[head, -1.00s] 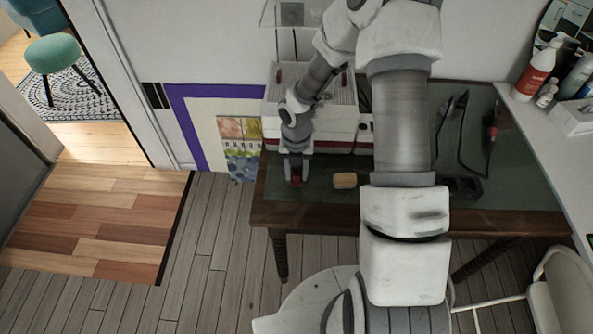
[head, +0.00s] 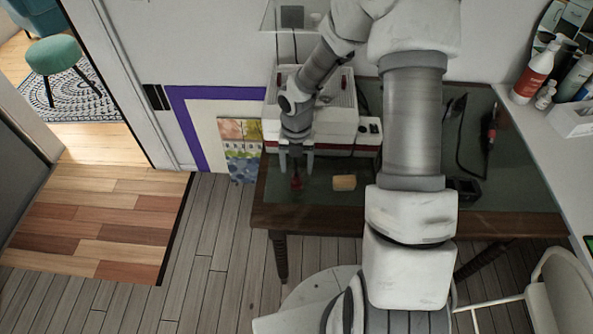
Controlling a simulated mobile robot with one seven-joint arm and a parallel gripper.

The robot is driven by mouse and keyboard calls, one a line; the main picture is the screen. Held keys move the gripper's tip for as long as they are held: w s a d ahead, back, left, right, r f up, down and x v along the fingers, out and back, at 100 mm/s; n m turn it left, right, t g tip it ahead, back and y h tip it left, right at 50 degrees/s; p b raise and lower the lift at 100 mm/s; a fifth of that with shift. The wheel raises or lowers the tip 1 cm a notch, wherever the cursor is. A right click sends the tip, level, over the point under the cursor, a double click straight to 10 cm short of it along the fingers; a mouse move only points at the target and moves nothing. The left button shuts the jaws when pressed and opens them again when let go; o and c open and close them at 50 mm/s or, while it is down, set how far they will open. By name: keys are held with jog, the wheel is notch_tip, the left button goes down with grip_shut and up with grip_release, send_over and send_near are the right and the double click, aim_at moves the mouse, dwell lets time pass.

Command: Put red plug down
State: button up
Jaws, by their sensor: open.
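The red plug (head: 296,183) is a small dark red piece low on the green-topped table (head: 328,200), near its front left part. My gripper (head: 296,168) points down just above and around the plug, with its two fingers apart on either side of it. The gripper is open. The plug seems to rest on the table top, though its lower end is too small to see clearly.
A yellow block (head: 344,183) lies just right of the plug. A white and red machine (head: 340,118) stands behind my gripper. A power strip (head: 369,135) sits beside it. A soldering tool with a red part (head: 491,135) lies at the right.

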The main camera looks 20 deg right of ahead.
aim_at(297, 175)
notch_tip(297, 175, up, 9)
jog(key=p, duration=0.1)
jog(key=shift+f, duration=0.2)
dwell(0.4)
